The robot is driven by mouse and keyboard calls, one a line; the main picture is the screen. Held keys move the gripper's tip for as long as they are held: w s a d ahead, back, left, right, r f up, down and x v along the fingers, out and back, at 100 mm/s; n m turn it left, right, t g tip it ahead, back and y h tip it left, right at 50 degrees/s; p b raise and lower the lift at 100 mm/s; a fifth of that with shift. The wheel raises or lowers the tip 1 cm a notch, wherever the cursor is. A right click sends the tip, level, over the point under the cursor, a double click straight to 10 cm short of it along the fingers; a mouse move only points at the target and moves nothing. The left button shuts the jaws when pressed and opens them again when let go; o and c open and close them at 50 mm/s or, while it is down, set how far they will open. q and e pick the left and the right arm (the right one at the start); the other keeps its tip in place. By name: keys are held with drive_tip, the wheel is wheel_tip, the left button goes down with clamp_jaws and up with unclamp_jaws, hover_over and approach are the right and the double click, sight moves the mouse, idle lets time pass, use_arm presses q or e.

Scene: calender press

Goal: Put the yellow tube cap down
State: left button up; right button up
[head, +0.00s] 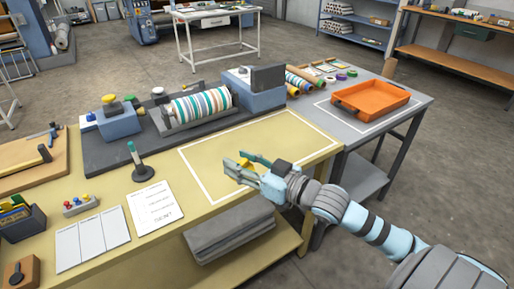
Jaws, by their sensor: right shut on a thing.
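My right gripper (238,164) reaches in from the right and is shut on the yellow tube cap (246,163). Only a small part of the cap shows between the fingers. The gripper is over the white-outlined area (215,153) on the yellow table, near the front edge. I cannot tell whether the cap touches the tabletop. My left gripper is not in view.
A press with a striped roller (201,103) stands behind the outlined area. An orange tray (371,100) is on the grey side table at right. A dark stand (143,172) and a paper sheet (157,207) lie to the left. The outlined area is otherwise clear.

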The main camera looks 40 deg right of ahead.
drive_tip(key=w+d+r+m+t+h+b, duration=0.1)
drive_tip(key=w+d+r+m+h, duration=0.15)
drive_tip(key=w+d+r, duration=0.4)
drive_tip(key=w+d+r+m+h, duration=0.2)
drive_tip(key=w+d+r+h, duration=0.15)
drive_tip(key=d, duration=0.55)
drive_tip(key=shift+m, duration=0.25)
drive_tip(key=f+b, duration=0.2)
drive_tip(key=f, duration=0.4)
drive_tip(key=f+b, duration=0.3)
drive_tip(key=f, duration=0.3)
drive_tip(key=f+b, duration=0.2)
drive_tip(key=f, duration=0.4)
drive_tip(key=shift+d+f, duration=0.3)
drive_tip(key=shift+f, duration=0.25)
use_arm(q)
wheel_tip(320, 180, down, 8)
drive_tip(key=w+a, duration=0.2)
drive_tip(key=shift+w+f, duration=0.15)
use_arm(e)
drive_tip(key=o, duration=1)
